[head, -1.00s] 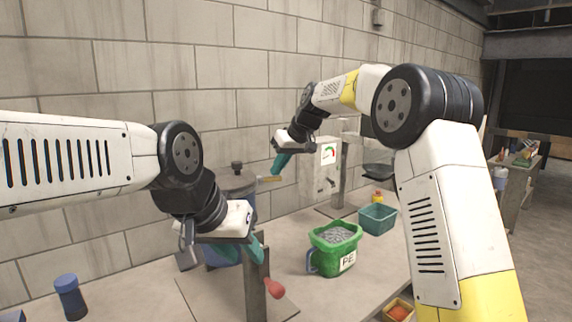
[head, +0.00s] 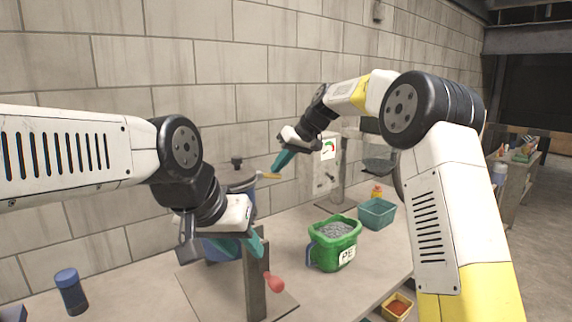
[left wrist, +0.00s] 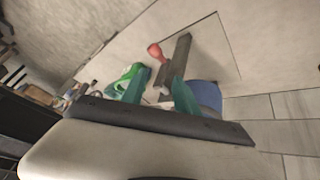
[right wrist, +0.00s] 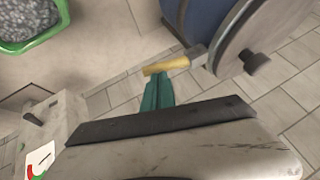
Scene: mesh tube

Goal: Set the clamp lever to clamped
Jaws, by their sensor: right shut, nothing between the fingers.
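A lever with a red knob (head: 274,282) sits by a grey upright post (head: 256,287) at the front. A second lever with a yellow handle (head: 268,176) sticks out from the grey lid of a blue vessel (head: 220,249). I cannot tell by looks which is the clamp lever. My right gripper (right wrist: 158,78) is shut and empty, its fingertips right beside the yellow handle (right wrist: 166,65); contact is unclear. My left gripper (left wrist: 155,92) is open above the post; the red knob (left wrist: 155,50) lies beyond its fingers.
A green bucket (head: 322,262) marked PE holds grey granules. Behind it are a teal bin (head: 376,214) and a white control box with a gauge (head: 327,150). A blue-capped jar (head: 70,292) stands front left. The brick wall is close behind.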

